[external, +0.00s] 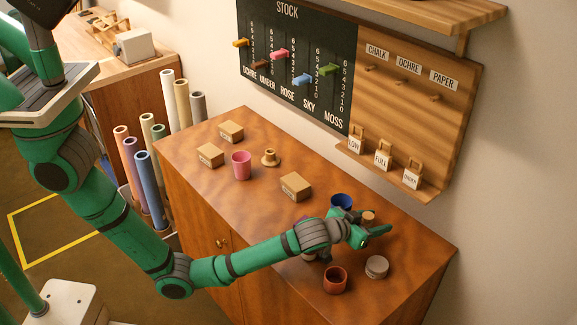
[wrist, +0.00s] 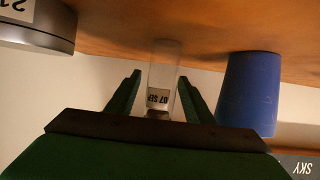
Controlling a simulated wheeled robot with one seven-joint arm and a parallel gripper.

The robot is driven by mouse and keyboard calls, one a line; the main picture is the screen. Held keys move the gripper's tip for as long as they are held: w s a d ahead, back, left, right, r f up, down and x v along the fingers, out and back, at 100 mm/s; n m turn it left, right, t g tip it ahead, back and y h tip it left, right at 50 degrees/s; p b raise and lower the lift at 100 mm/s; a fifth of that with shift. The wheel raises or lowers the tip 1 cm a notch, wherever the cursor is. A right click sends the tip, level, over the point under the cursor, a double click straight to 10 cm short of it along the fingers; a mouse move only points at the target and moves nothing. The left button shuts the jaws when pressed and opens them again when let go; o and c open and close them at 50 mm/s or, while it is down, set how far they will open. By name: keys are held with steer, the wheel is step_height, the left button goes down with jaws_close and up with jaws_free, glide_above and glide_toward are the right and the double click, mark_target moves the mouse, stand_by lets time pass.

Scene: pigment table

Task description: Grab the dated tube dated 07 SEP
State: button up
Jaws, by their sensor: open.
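The dated tube (wrist: 165,62) is clear, with a white label that reads 07 SEP upside down in the wrist view. It stands on the table between the two fingers of my gripper (wrist: 159,80). The fingers are open, one on each side, with a gap to the tube. In the external view my gripper (external: 376,236) is low over the right part of the table. A tan cork-like top (external: 368,216) shows just behind it and seems to be the tube's; the rest is hidden there.
A blue cup (wrist: 249,92) stands close beside the tube; it also shows in the external view (external: 342,201). A grey round container (external: 376,267) and a red-brown cup (external: 335,280) stand nearer the front. Boxes and a pink cup (external: 241,165) are farther left.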

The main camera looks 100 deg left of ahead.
steer(key=c, duration=1.1)
